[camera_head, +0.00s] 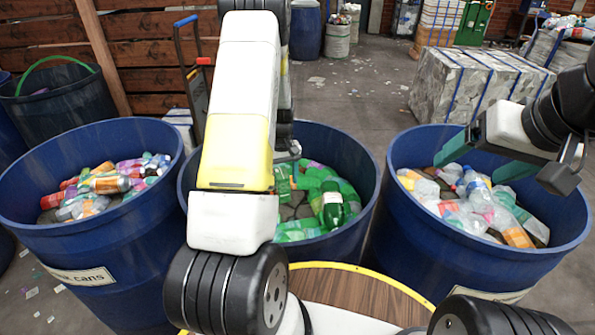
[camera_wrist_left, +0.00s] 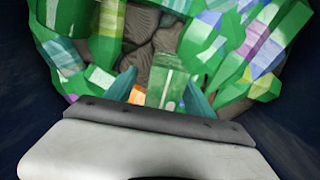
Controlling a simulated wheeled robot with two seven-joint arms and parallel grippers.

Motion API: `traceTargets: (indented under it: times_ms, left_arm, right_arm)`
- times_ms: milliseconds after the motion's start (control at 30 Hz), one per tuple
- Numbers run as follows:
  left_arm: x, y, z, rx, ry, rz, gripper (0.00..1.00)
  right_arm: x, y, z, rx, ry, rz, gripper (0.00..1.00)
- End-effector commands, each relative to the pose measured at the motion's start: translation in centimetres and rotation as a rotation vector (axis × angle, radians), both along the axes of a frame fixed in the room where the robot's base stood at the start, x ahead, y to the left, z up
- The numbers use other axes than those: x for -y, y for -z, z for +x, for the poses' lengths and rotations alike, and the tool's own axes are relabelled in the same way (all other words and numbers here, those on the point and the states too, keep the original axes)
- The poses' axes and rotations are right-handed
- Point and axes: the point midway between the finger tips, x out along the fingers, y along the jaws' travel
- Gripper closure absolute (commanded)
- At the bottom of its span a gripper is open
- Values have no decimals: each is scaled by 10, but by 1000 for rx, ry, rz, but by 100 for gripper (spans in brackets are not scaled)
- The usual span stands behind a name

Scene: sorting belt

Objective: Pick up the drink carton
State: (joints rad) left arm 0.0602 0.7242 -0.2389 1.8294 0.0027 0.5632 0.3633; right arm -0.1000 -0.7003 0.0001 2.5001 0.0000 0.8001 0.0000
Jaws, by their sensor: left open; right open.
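My left gripper (camera_wrist_left: 159,92) is open, with its teal fingers pointing down into the middle blue bin (camera_head: 369,205). In the left wrist view a flat-faced, boxy green item with pale markings (camera_wrist_left: 168,84) shows between and just beyond the fingertips. It looks like a drink carton, but I cannot be sure. I cannot tell whether the fingers touch it. In the head view my left arm covers much of that bin and most of the gripper. My right gripper (camera_head: 484,158) is open and empty above the right blue bin (camera_head: 574,250).
Green bottles (camera_head: 332,205) lie around the boxy item in the middle bin. The left bin (camera_head: 110,235) holds mixed colourful containers; the right bin holds clear bottles (camera_head: 477,190). A round wooden table (camera_head: 350,292) is in front. Bales (camera_head: 480,85) stand behind.

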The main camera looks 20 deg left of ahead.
Motion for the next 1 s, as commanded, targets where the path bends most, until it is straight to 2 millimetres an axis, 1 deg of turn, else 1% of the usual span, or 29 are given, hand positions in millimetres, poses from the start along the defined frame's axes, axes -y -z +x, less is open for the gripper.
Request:
traceTargets:
  times_ms: [33, 100, 200, 300, 500, 767, 800, 833, 1000]
  left_arm:
    - [-2, 10, -3, -5, -2, -1, 37]
    - [-2, 20, -4, -4, -1, -1, 37]
    - [-2, 31, -4, -2, 0, -1, 37]
    - [-2, 35, -3, -2, 0, -1, 37]
    - [-2, 35, -3, -1, 0, -1, 37]
    - [-2, 35, -3, -1, 0, -1, 88]
    - [-2, 35, -3, -1, 0, -1, 96]
    - [-2, 35, -3, -1, 0, -1, 100]
    - [-2, 35, -3, -1, 0, -1, 100]
  right_arm:
    - [0, 0, 0, 0, 0, 0, 17]
    - [0, 0, 0, 0, 0, 0, 17]
    - [0, 0, 0, 0, 0, 0, 17]
    - [0, 0, 0, 0, 0, 0, 17]
    - [0, 0, 0, 0, 0, 0, 17]
    - [0, 0, 0, 0, 0, 0, 17]
    - [0, 0, 0, 0, 0, 0, 17]
    - [0, 0, 0, 0, 0, 0, 17]
    - [0, 0, 0, 0, 0, 0, 17]
